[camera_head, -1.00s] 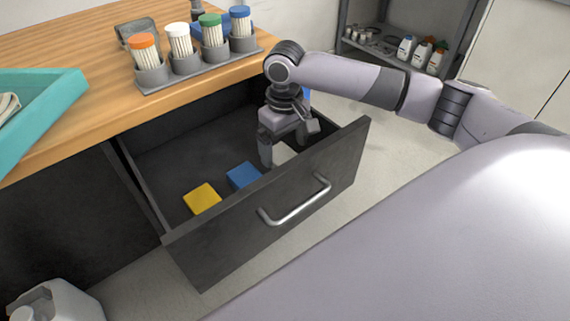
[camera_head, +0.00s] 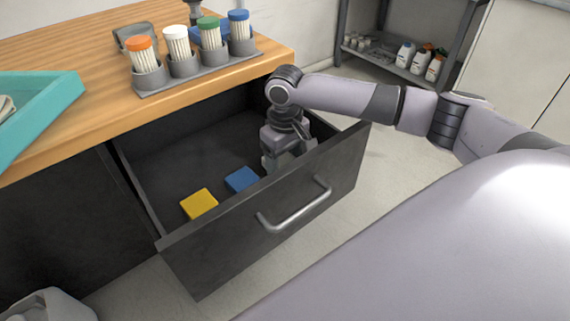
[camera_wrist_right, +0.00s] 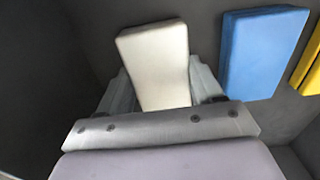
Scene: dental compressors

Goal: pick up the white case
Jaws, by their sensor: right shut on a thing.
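The white case (camera_wrist_right: 158,65) shows in the right wrist view between the two fingers of my right gripper (camera_wrist_right: 162,88), which is shut on it. In the head view my right gripper (camera_head: 284,163) reaches down into the open drawer (camera_head: 210,142), at its right end. There the gripper and the drawer front hide the white case. My left gripper is not in view.
A blue case (camera_head: 241,179) and a yellow case (camera_head: 199,204) lie in the drawer to the left of my gripper. The drawer front with its handle (camera_head: 296,207) stands close in front of the gripper. The wooden counter (camera_head: 90,107) overhangs the drawer's back.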

